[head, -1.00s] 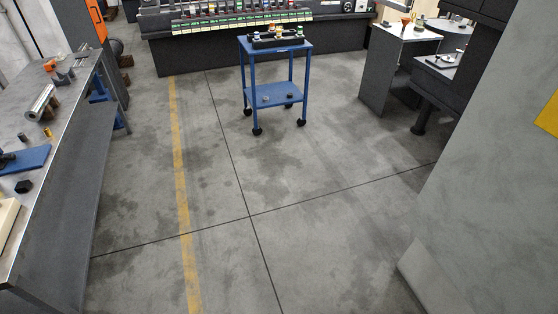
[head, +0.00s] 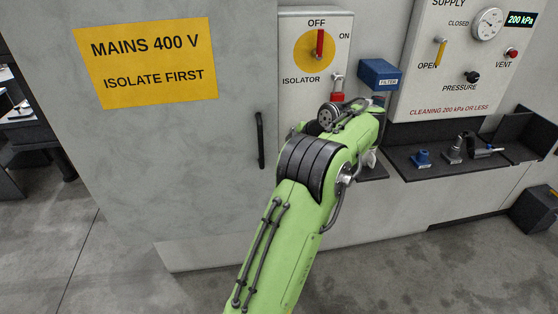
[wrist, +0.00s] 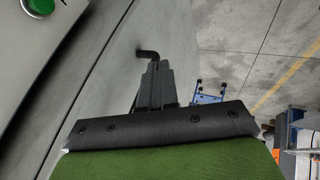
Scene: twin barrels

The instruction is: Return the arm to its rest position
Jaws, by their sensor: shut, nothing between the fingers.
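My green arm (head: 293,220) reaches up from the bottom of the head view, bent at a black-banded joint, in front of the grey cabinet. My gripper (wrist: 157,68) shows in the wrist view with its dark fingers together and nothing between them. Beyond the fingertips is a black handle (wrist: 147,53) on the cabinet side; whether they touch I cannot tell. In the head view my gripper is hidden behind the arm.
The grey cabinet (head: 215,150) carries a yellow mains sign (head: 148,62), a black handle (head: 260,140), a red isolator switch (head: 320,43) and a red padlock (head: 337,97). A blue filter box (head: 378,74) and a dark tray (head: 405,172) are close right of the arm. Floor (head: 110,260) is clear at left.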

